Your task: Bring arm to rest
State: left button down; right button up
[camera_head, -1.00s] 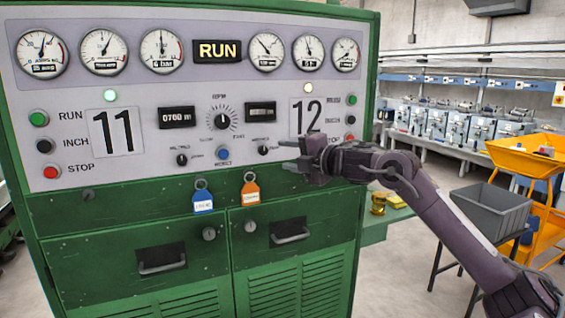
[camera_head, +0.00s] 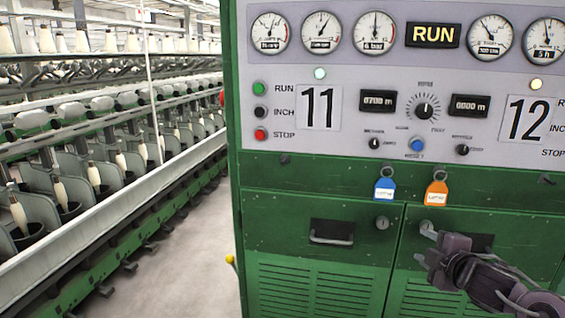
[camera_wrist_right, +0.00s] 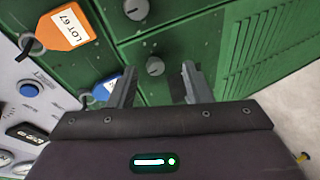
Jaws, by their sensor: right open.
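My right arm comes in at the lower right of the head view. Its gripper (camera_head: 425,246) is in front of the lower right door of the green control cabinet (camera_head: 345,178), near that door's handle and lock. In the right wrist view the two fingers (camera_wrist_right: 154,88) are apart with nothing between them. A cabinet lock knob (camera_wrist_right: 155,66) shows beyond the gap. My left gripper is not in view.
The cabinet panel has gauges, a lit RUN sign (camera_head: 433,34) and buttons such as the red STOP button (camera_head: 261,134). A long spinning frame (camera_head: 100,185) runs along the left. Bare floor (camera_head: 190,250) lies between it and the cabinet.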

jog(key=s+a+f+m+g+h, duration=0.1)
jog(key=s+a+f+m+g, duration=0.2)
jog(key=s+f, duration=0.35)
jog(key=s+a+f+m+g+h, duration=0.1)
jog(key=s+a+f+m, duration=0.4)
jog(key=f, duration=0.3)
jog(key=s+a+f+m+g+y, duration=0.1)
jog(key=s+a+f+m+g, duration=0.25)
jog(key=s, duration=0.65)
jog(key=s+a+f+m+g, duration=0.3)
jog(key=s+g, duration=0.1)
jog(key=s, duration=0.6)
notch_tip(320, 180, down, 29)
jog(key=s, duration=0.1)
jog(key=s+d+f+g, duration=0.1)
jog(key=s+f, duration=0.8)
jog(key=s, duration=0.1)
jog(key=s+d+f+g, duration=0.1)
jog(key=s+d+f, duration=0.1)
jog(key=s+f, duration=0.7)
jog(key=shift+s+d+f+n, duration=0.25)
jog(key=shift+s+f+n, duration=0.1)
jog(key=shift+s, duration=0.3)
